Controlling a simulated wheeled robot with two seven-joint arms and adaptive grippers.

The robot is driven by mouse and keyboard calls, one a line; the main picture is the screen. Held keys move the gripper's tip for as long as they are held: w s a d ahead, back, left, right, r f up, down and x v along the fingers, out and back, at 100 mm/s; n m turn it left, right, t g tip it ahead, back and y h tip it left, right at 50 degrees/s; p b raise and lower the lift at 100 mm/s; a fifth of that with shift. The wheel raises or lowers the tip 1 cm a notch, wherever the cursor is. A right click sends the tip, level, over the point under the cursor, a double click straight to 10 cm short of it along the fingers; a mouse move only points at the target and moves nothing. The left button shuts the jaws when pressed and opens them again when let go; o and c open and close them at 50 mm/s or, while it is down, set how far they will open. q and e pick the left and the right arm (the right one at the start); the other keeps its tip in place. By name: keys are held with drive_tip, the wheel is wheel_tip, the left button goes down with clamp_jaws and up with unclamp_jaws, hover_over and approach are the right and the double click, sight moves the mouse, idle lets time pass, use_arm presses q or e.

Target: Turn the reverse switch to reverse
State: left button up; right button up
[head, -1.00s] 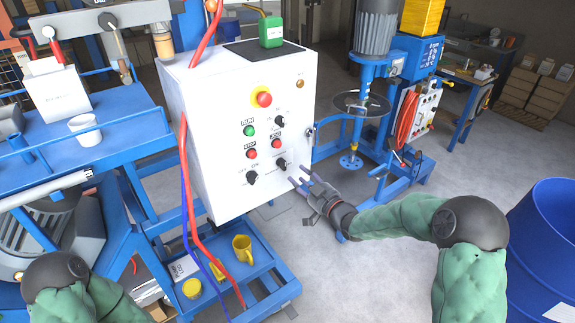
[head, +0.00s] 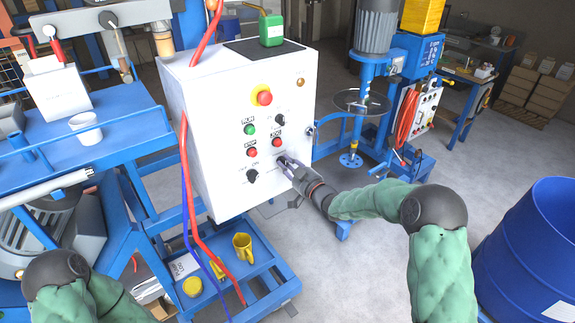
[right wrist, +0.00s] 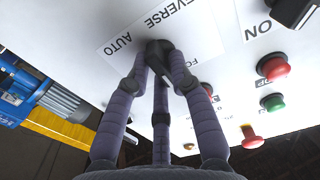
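The reverse switch (head: 281,160) is a black rotary knob at the lower right of the white control box's front panel. In the right wrist view the switch (right wrist: 157,48) sits beside a white label reading AUTO and REVERSE, seen upside down. My right gripper (head: 287,165) is at the panel, its fingers drawn in around the knob. In the right wrist view the fingers of this gripper (right wrist: 161,65) close on the knob from its sides and partly cover it, so its pointing direction is hard to tell. My left gripper is out of view.
The white control box (head: 222,185) also carries a red emergency button (head: 264,98), a green button (head: 249,130), red buttons and other black knobs (head: 252,176). Red hoses (head: 187,190) run down its left side. A blue drum (head: 535,250) stands at right.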

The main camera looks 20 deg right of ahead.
clamp_jaws()
drive_tip(key=n+b, duration=0.3)
drive_tip(key=b, duration=0.2)
drive_tip(key=n+b, duration=0.3)
drive_tip(key=b, duration=0.2)
drive_tip(key=n+b, duration=0.4)
drive_tip(key=b, duration=0.2)
drive_tip(key=shift+s+a+f, duration=0.1)
drive_tip(key=shift+a, duration=0.15)
drive_tip(key=shift+n+b, duration=1.05)
drive_tip(key=shift+n, duration=0.05)
drive_tip(key=o, duration=0.8)
unclamp_jaws()
drive_tip(key=shift+c, duration=0.2)
